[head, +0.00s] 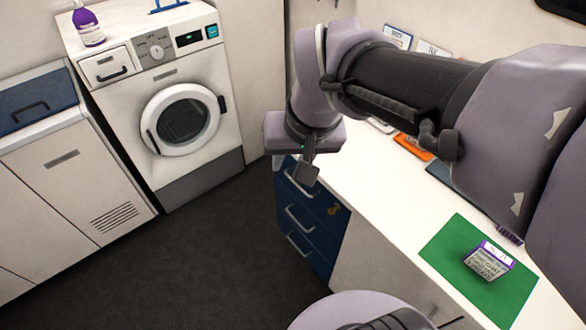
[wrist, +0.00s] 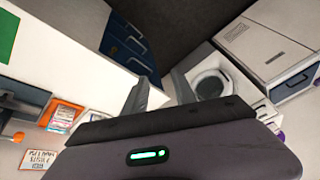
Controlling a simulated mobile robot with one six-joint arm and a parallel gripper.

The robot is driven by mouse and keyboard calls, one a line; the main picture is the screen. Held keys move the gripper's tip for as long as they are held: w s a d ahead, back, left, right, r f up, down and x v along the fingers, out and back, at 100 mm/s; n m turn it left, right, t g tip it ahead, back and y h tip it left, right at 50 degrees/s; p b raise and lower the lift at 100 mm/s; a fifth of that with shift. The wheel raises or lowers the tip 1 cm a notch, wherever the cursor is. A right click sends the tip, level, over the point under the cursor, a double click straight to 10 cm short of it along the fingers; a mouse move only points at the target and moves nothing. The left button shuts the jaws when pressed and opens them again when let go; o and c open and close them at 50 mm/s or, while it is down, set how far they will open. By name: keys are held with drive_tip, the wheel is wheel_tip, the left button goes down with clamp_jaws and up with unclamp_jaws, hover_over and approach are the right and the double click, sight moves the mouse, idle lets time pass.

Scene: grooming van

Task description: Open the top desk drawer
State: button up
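The desk has a stack of blue drawers at its left end in the head view. The top drawer (head: 318,190) looks shut, with a pale bar handle (head: 298,184) on its front. My gripper (head: 307,172) hangs at the desk's left end, close in the picture to the top handle; it partly covers the top drawer's upper left. I cannot tell whether it touches. In the wrist view my gripper (wrist: 161,77) has its two fingers apart with nothing between them. The blue drawers (wrist: 122,42) show beyond the left finger there, with their handles in view.
A white washing machine (head: 165,105) stands across the dark floor (head: 190,255), which is clear before the drawers. On the white desktop (head: 385,190) are a green mat (head: 450,250), a small purple-and-white box (head: 488,262) and an orange item (head: 412,147).

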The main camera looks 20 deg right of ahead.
drive_tip(key=w+d+f+n+g+h+p, duration=0.1)
drive_tip(key=w+f+n, duration=0.15)
drive_tip(key=w, duration=0.45)
drive_tip(key=w+d+f+n+g+p, duration=0.1)
drive_tip(key=w+f, duration=0.2)
drive_tip(key=w, duration=0.4)
drive_tip(key=n+g+h+p, duration=0.2)
drive_tip(key=n, duration=0.1)
approach(292, 181)
drive_tip(key=f+b, duration=0.1)
drive_tip(key=f, duration=0.1)
drive_tip(key=d+f+b, duration=0.1)
drive_tip(key=f+b, duration=0.1)
drive_tip(key=f, duration=0.1)
drive_tip(key=d+f+b, duration=0.1)
drive_tip(key=f+b, duration=0.1)
drive_tip(key=shift+w+f, duration=0.15)
clamp_jaws()
